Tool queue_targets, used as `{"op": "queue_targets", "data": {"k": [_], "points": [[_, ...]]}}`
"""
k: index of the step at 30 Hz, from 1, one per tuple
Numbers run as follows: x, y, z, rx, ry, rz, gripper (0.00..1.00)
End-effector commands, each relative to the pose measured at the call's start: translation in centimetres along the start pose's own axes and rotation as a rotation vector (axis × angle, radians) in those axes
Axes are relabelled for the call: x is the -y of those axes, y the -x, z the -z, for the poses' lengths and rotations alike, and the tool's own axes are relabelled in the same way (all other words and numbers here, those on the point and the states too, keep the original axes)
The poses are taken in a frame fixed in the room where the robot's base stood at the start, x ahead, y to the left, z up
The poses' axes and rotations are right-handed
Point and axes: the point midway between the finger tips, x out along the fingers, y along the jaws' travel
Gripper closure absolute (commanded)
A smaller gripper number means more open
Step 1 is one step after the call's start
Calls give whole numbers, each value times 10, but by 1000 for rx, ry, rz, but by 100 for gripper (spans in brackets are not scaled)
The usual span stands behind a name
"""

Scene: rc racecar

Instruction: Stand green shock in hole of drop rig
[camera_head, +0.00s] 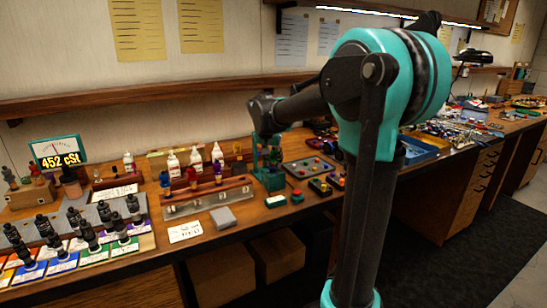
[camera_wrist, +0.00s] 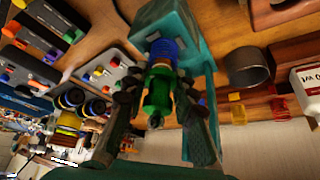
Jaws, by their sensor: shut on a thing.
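The green shock (camera_wrist: 157,92) is between the fingers of my gripper (camera_wrist: 158,84) in the wrist view, and my gripper is shut on it. A blue round part (camera_wrist: 164,50) shows at the shock's far end, close to the teal drop rig (camera_wrist: 170,16). I cannot tell whether that end is in the rig's hole, as the hole is hidden. In the head view the drop rig (camera_head: 269,178) stands on the bench, below the dark end of my arm. The shock cannot be made out clearly there.
A grey tray of small coloured parts (camera_head: 311,168) stands just right of the rig. A wooden rack with bottles (camera_head: 207,190) is to its left. A grey block (camera_head: 223,218) lies near the front edge. Many dark shocks stand on coloured cards at far left.

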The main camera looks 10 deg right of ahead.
Motion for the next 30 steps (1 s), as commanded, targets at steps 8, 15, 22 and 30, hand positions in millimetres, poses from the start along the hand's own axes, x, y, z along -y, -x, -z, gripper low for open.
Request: {"op": "queue_targets", "data": {"k": [8,15,22,30], "points": [[0,-3,-2,1,0,0,100],[0,-3,-2,1,0,0,65],[0,-3,-2,1,0,0,50],[0,2,-2,0,0,0,50]]}}
